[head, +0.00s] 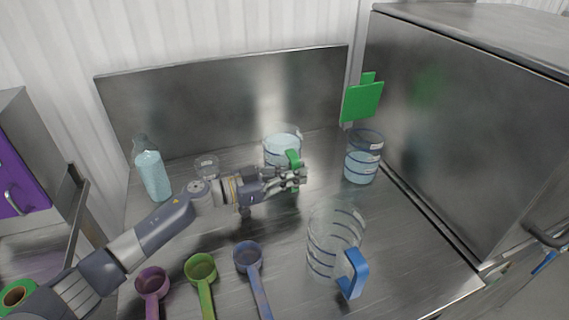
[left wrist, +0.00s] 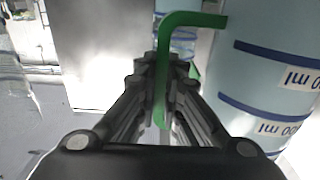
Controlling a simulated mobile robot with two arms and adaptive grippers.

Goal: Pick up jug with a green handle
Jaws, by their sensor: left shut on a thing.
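The clear jug with a green handle (head: 281,147) stands upright near the back of the steel table, with pale contents inside. Its blue-banded wall fills the right of the left wrist view (left wrist: 265,85). The green handle (left wrist: 188,20) passes between the fingers of my left gripper (left wrist: 168,115). In the head view my left gripper (head: 298,178) is at the handle, on the jug's front side, and shut on it. The fingers partly hide the handle. My right gripper is not in view.
A blue-handled jug (head: 335,240) stands at front right, and another clear jug (head: 362,158) at back right. A bottle (head: 152,170) and small cup (head: 206,167) stand at left. Purple (head: 152,281), green (head: 201,268) and blue (head: 248,256) scoops lie in front. A steel cabinet (head: 460,120) bounds the right.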

